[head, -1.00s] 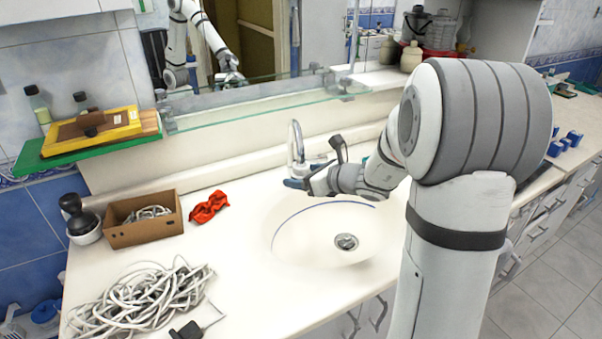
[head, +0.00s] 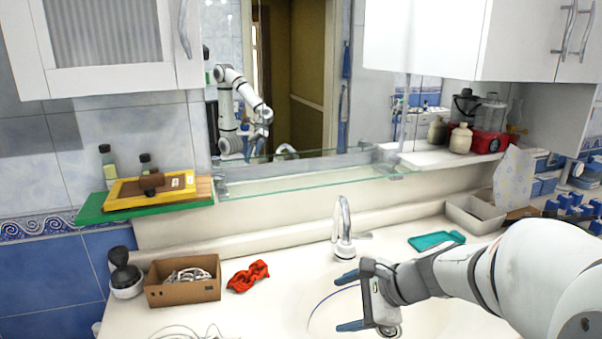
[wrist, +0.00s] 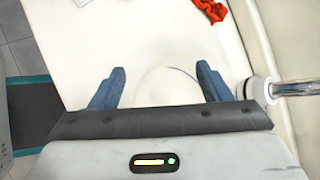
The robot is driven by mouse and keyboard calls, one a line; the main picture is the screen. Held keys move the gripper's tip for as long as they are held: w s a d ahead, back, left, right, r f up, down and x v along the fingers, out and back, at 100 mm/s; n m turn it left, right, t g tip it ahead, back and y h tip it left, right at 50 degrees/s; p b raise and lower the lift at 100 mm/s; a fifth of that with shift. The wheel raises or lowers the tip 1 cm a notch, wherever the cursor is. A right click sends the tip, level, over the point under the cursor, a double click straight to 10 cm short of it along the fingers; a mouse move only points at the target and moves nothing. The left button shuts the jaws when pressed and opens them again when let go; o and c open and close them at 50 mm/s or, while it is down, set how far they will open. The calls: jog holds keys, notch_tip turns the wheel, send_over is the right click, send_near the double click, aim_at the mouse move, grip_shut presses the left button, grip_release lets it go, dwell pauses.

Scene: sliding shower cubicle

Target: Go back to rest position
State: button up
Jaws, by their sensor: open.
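My gripper (head: 350,302) is open and empty over the white sink basin (head: 325,312) in the head view. Its two blue fingers are spread apart, with nothing between them. In the wrist view the open fingers of my gripper (wrist: 160,88) frame part of the basin (wrist: 168,85). My arm reaches in from the right of the head view and hides part of the basin and counter. The chrome faucet (head: 344,225) stands behind the gripper, apart from it as far as I can tell. Its metal spout (wrist: 298,88) shows at the right in the wrist view.
A red cloth (head: 248,276) and a cardboard box (head: 183,291) with cord lie left of the basin. A glass shelf (head: 305,176) runs below the mirror. White cabinets (head: 440,38) hang above. A teal tray (head: 436,240) and a white bin (head: 474,214) sit at the right.

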jog(key=s+d+n+g+h, duration=0.1)
jog(key=s+d+n+h, duration=0.1)
jog(key=s+n+h, duration=0.2)
jog(key=s+d+f+n+g+h, duration=0.1)
jog(key=s+d+n+h, duration=0.2)
jog(key=s+n, duration=0.6)
jog(key=shift+n+h, duration=0.4)
jog(key=shift+n, duration=1.4)
jog(key=shift+d+f, duration=0.1)
